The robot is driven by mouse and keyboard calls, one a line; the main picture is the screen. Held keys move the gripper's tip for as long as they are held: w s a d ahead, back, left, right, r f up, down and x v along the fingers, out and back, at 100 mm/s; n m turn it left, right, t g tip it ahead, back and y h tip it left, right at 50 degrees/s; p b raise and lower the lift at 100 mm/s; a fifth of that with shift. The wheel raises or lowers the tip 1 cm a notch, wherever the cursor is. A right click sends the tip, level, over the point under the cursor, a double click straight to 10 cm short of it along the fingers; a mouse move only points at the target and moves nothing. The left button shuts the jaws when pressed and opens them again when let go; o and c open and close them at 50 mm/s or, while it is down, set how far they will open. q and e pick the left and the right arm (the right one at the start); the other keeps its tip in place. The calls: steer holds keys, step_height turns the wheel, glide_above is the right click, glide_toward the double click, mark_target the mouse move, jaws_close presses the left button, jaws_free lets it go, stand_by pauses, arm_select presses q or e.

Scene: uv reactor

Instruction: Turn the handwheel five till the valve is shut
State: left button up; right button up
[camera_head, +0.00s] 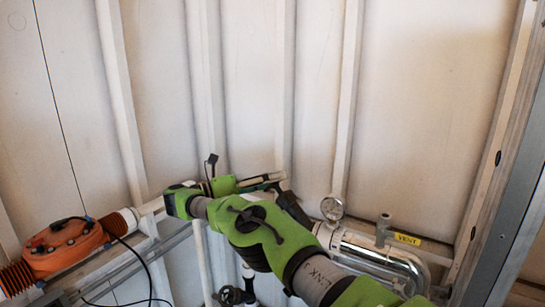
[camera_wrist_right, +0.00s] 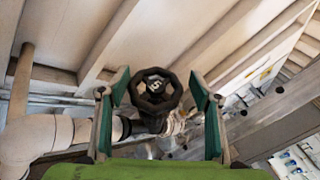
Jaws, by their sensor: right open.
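The handwheel five (camera_wrist_right: 158,89) is a small dark wheel with spokes and a pale mark at its hub, seen face-on in the right wrist view. My right gripper (camera_wrist_right: 160,80) is open, with one green finger to the left of the wheel and one to its right. The wheel appears between and beyond the fingers, with gaps on both sides; I cannot tell how far ahead it is. In the head view my green right arm reaches up from the lower right to the right gripper (camera_head: 262,182), and I cannot make out this wheel there. My left gripper is not in view.
A pressure gauge (camera_head: 332,208) and a shiny pipe (camera_head: 375,255) are right of my arm, near a yellow label (camera_head: 407,239). A dark handwheel (camera_head: 231,296) is low beneath the arm. An orange pipe fitting (camera_head: 65,247) with cables is at left. A ribbed wall stands behind.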

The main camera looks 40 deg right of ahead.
steer(key=shift+d+r, duration=0.15)
steer(key=shift+r, duration=0.75)
steer(key=r, duration=0.5)
steer(key=shift+s+a+r, duration=0.1)
steer(key=shift+s+a, duration=0.15)
steer(key=shift+s, duration=0.1)
steer(key=shift+w+d+r, duration=0.15)
steer(key=shift+w+r, duration=0.05)
steer(key=shift+r, duration=0.55)
steer(key=shift+s+r, duration=0.1)
